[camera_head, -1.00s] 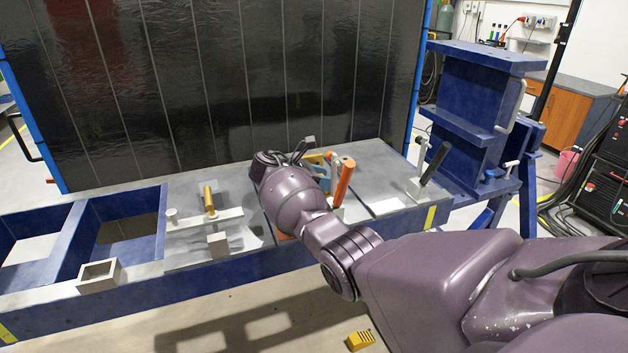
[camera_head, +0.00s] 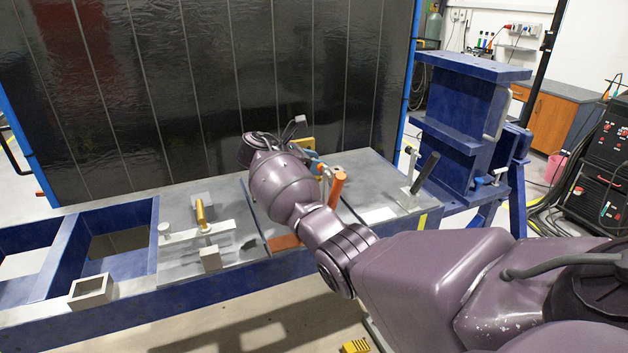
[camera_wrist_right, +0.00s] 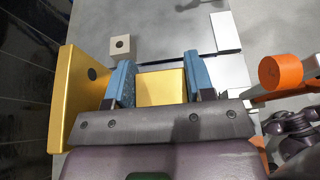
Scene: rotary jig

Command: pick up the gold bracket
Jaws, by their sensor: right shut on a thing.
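The gold bracket (camera_wrist_right: 76,92) shows in the right wrist view as an upright plate with a hole at the left, with a gold part between the fingers. My right gripper (camera_wrist_right: 158,85) is shut on that part, its blue fingertips on either side. In the head view a bit of the bracket (camera_head: 304,143) shows beyond my right wrist, above the bench and against the dark panel. The blue fingertips (camera_head: 316,165) are partly hidden by my wrist. My left gripper is in neither view.
A clamp with an orange handle (camera_head: 337,189) stands close to my right gripper; its handle also shows in the wrist view (camera_wrist_right: 282,70). Black-handled (camera_head: 426,172) and gold-handled (camera_head: 201,213) clamps stand to either side. A tall dark panel (camera_head: 190,90) rises behind the bench.

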